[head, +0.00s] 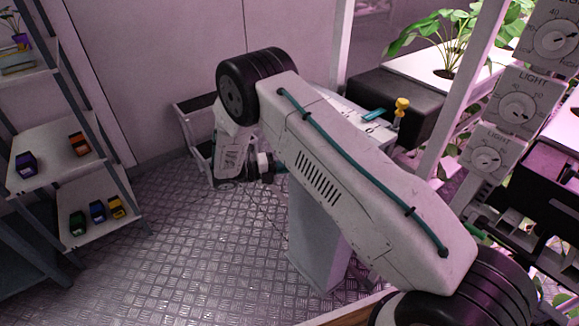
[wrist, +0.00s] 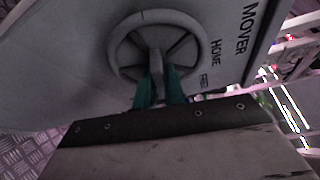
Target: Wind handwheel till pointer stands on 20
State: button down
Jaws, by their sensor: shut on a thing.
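The grey handwheel (wrist: 118,48) shows in the wrist view, a ring with spokes on a pale panel (wrist: 60,60). My gripper (wrist: 160,80) is in front of the wheel's lower middle. Its two teal fingers are shut on a grey bar-like part of the handwheel (wrist: 155,62) near its centre. Dark print on the panel to the right reads MOVER, HOME and FREE. No pointer or number 20 can be made out beside this wheel. In the head view my arm hides the wheel.
Dials marked LIGHT (head: 518,108) stand on the right in the head view. A shelf rack (head: 55,170) with small coloured boxes is at left. A dark block (head: 400,100) and a potted plant (head: 450,45) are behind my arm. The metal floor (head: 180,250) at left is clear.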

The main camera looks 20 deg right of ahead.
jog(key=shift+w+r, duration=0.1)
jog(key=shift+w, duration=0.05)
jog(key=c, duration=1.5)
grip_release()
jog(key=shift+w+a+r, duration=0.1)
jog(key=shift+w+a, duration=0.05)
jog(key=shift+a, duration=1.85)
jog(key=shift+w+a+r, duration=0.1)
jog(key=shift+a, duration=1.85)
